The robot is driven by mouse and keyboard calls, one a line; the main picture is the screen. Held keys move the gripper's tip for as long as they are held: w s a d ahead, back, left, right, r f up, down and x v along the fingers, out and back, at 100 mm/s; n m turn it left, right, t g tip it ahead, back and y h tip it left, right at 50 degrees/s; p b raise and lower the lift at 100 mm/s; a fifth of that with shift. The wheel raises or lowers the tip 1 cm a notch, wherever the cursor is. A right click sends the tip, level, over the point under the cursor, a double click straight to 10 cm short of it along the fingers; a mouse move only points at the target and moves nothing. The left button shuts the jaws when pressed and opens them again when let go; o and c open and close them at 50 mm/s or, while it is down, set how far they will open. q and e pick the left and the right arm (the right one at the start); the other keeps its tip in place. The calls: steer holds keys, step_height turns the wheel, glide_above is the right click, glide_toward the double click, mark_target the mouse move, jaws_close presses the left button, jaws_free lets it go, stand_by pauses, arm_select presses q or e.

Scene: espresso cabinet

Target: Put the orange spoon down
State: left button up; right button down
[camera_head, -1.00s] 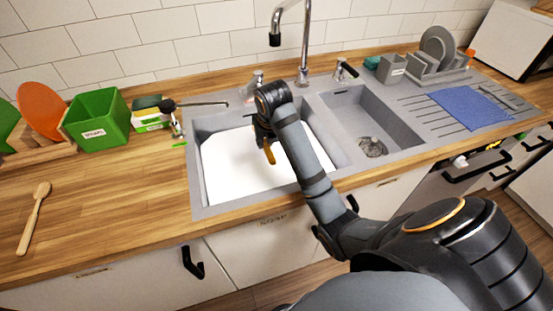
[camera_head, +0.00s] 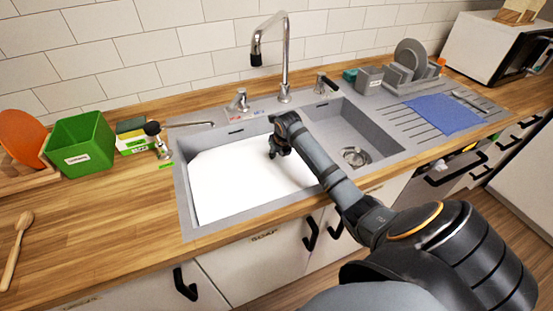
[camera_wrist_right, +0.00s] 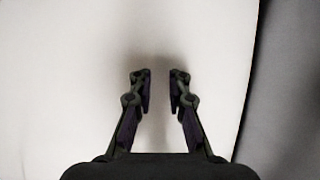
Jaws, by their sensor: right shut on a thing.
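My right gripper (camera_head: 274,154) reaches down into the left sink basin (camera_head: 190,207), low over the white content (camera_head: 235,180) that fills it. In the right wrist view its two fingers (camera_wrist_right: 160,92) stand close together with a narrow gap, over a plain white surface with a soft shadow. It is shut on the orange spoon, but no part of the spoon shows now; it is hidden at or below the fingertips. My left gripper is not in view.
A wooden spoon (camera_head: 17,250) lies on the counter (camera_head: 110,225) at left. A green box (camera_head: 82,146), an orange plate (camera_head: 22,140) and a sponge holder (camera_head: 130,138) stand behind it. The tap (camera_head: 286,60) rises behind the basin. The right basin (camera_head: 375,135) is empty.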

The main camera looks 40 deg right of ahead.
steer(key=shift+a+f, duration=0.1)
steer(key=shift+f, duration=1)
steer(key=shift+f, duration=0.15)
steer(key=c, duration=1.3)
jaws_free()
steer(key=v, duration=1.2)
steer(key=shift+r, duration=0.2)
steer(key=shift+r, duration=0.1)
